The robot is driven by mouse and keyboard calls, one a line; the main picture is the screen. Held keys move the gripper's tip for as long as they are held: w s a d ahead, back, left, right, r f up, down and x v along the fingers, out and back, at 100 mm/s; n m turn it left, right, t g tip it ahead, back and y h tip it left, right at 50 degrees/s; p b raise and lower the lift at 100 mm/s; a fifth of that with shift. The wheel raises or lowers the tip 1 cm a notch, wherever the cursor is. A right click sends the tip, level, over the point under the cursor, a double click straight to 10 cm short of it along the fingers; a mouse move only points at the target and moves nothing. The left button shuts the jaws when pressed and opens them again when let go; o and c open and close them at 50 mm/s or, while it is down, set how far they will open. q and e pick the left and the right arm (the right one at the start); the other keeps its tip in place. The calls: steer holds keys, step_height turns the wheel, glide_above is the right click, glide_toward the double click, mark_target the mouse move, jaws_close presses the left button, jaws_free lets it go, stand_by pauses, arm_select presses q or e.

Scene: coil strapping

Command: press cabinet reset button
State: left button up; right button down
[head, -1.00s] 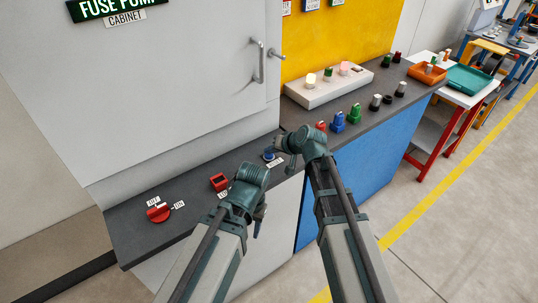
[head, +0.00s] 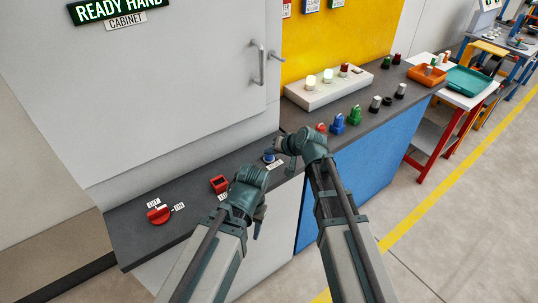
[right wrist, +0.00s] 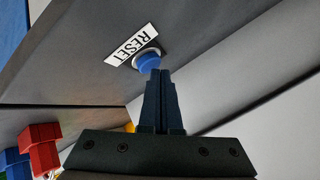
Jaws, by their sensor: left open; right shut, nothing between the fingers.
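The blue reset button (head: 268,156) sits on the dark counter beside its white RESET label (head: 276,164). In the right wrist view the button (right wrist: 148,61) is at the fingertips, with the RESET label (right wrist: 131,44) beside it. My right gripper (right wrist: 156,73) is shut and empty, its tips right at the button; I cannot tell whether they touch it. In the head view the right gripper (head: 280,148) is just right of the button. My left gripper (head: 259,226) is lower, at the counter's front edge, its fingers partly hidden. The cabinet sign (head: 118,10) reads READY HAND.
A red rotary switch (head: 158,214) with OFF and ON labels and a red rocker switch (head: 219,184) are on the counter to the left. A white lamp box (head: 330,90) stands behind. Red, blue and green plugs (head: 338,123) stand to the right.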

mark_target(271, 158)
steer(key=shift+r+p, duration=0.3)
steer(key=shift+r, duration=0.2)
step_height(271, 158, up, 5)
steer(key=p, duration=0.5)
steer(key=shift+r, duration=0.1)
stand_by(0.6)
